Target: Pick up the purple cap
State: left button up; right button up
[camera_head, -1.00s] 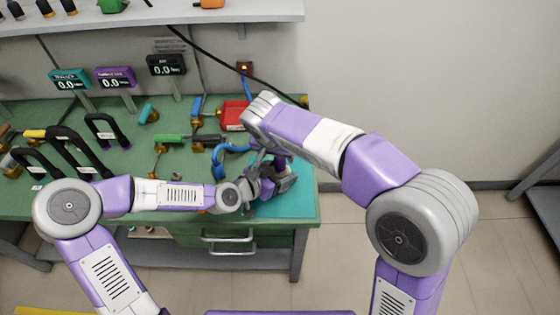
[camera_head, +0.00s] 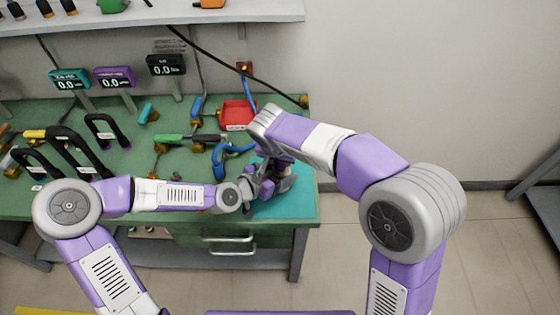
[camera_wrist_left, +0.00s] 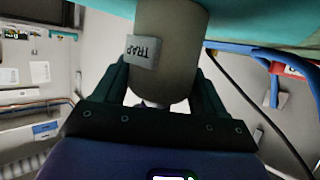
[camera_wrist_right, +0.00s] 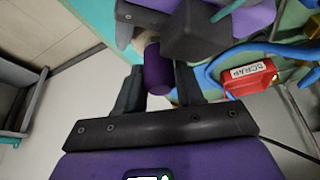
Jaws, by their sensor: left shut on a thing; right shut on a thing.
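The purple cap (camera_wrist_right: 154,62) shows in the right wrist view between the fingers of my right gripper (camera_wrist_right: 158,84), which is shut on it. My left gripper (camera_wrist_left: 160,82) is shut on a beige-grey cylinder labelled TRAP (camera_wrist_left: 172,22), seen large in the left wrist view. In the head view both grippers meet above the teal mat (camera_head: 300,203) at the bench's right end. There the right arm and the grippers hide most of the cap and the cylinder. Part of the left gripper shows close beyond the cap in the right wrist view. I cannot tell whether cap and cylinder touch.
A red SCRAP bin (camera_wrist_right: 252,77) and a blue hose (camera_head: 220,160) lie close to the grippers. Black arched handles (camera_head: 62,150) and several tools stand on the green bench (camera_head: 130,172). Small displays (camera_head: 115,78) stand at the back. The mat's front is clear.

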notch_tip(320, 180, up, 10)
jog(key=shift+r, duration=0.1)
dwell(0.5)
jog(key=shift+r, duration=2.25)
jog(key=shift+r, duration=1.45)
pick_arm(q)
jog(key=o, duration=1.7)
